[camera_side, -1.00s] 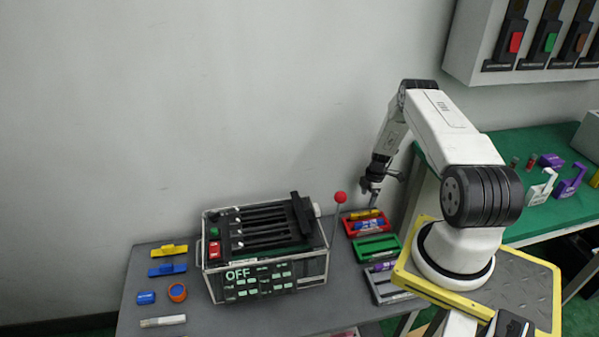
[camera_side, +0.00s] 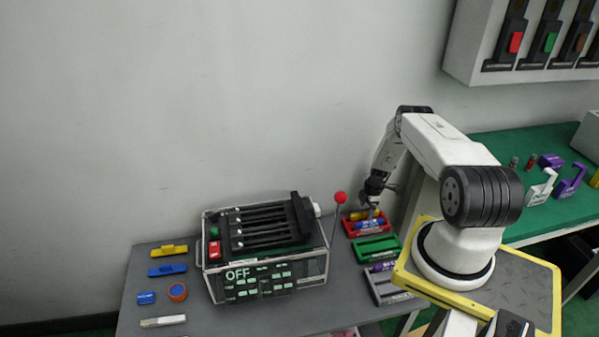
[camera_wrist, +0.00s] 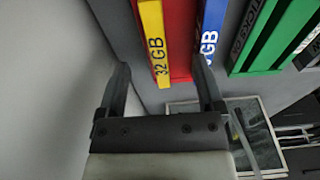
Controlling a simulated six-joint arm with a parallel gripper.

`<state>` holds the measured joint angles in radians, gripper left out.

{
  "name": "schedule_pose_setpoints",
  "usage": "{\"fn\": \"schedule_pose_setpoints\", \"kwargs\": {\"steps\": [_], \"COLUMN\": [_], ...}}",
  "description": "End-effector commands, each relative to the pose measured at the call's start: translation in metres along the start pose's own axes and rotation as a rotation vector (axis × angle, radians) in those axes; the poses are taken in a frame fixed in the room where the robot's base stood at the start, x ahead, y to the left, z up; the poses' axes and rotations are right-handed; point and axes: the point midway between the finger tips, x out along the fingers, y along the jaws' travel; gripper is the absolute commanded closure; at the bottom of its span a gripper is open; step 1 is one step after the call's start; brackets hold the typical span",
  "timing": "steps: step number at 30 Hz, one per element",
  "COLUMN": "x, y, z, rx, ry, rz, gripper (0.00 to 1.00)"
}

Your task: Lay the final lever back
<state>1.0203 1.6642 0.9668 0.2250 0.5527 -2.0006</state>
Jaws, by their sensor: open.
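A lever with a red ball knob (camera_side: 340,198) stands nearly upright at the right side of a black-and-clear machine (camera_side: 265,245). Its thin rod is apart from my gripper. My gripper (camera_side: 373,206) is to the right of the lever, low over a red tray (camera_side: 351,230). In the wrist view my gripper (camera_wrist: 161,66) has its fingers wide apart. A yellow bar (camera_wrist: 153,38) marked "32 GB" lies between them, and a blue bar (camera_wrist: 212,28) shows by the right finger. I cannot tell whether the fingers touch either bar.
A green tray (camera_side: 377,250) and a grey tray (camera_side: 376,289) lie in front of the red tray. The machine's panel reads OFF. A wall stands behind.

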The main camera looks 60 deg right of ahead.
Motion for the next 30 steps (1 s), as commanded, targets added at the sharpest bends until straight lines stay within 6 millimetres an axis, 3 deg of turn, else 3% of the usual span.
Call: {"fn": "schedule_pose_setpoints", "kwargs": {"steps": [1, 6, 9, 17, 30], "x": [0.0, -0.003, -0.008, -0.037, -0.13], "y": [0.0, 0.001, 0.001, 0.002, 0.001], "z": [0.0, 0.0, -0.001, -0.004, -0.015], "rx": [0.0, 0.0, 0.0, 0.0, -0.001], "ry": [0.0, 0.0, 0.0, 0.0, -0.001], "rz": [0.0, 0.001, 0.001, 0.003, 0.005], "gripper": [0.2, 0.74, 1.0, 1.0, 1.0]}}
